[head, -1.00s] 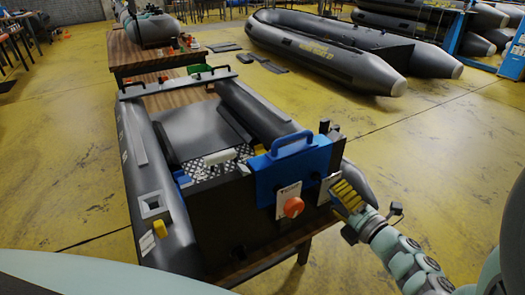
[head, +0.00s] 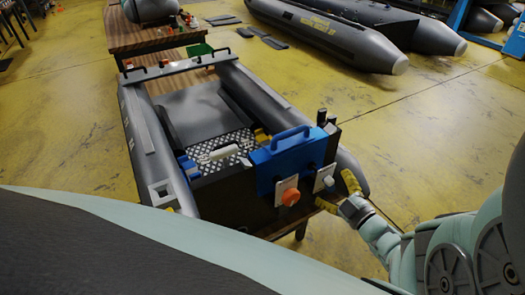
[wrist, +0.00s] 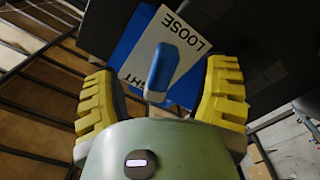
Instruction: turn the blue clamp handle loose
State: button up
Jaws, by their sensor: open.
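The blue clamp handle (wrist: 162,68) shows in the wrist view, a rounded lever with a paler lower end. It stands in front of a white label (wrist: 188,35) reading "LOOSE", with part of a second word ending in "HT". My gripper (wrist: 163,74) is open, with one yellow ridged finger on each side of the handle and a gap to both. In the head view my gripper (head: 335,189) is at the right end of the boat's dark transom (head: 225,198), by a white plate (head: 324,177). I cannot make out the handle's blue lever there.
A blue clamp-on block (head: 285,165) with a top grip and an orange knob (head: 290,197) sits left of my gripper. The grey inflatable boat (head: 152,150) lies on a wooden table. Another boat (head: 340,38) lies behind on the yellow floor; floor at right is clear.

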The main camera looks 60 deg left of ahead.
jog(key=m, duration=0.5)
jog(key=shift+o, duration=0.2)
grip_shut()
dwell(0.7)
jog(key=shift+d, duration=0.1)
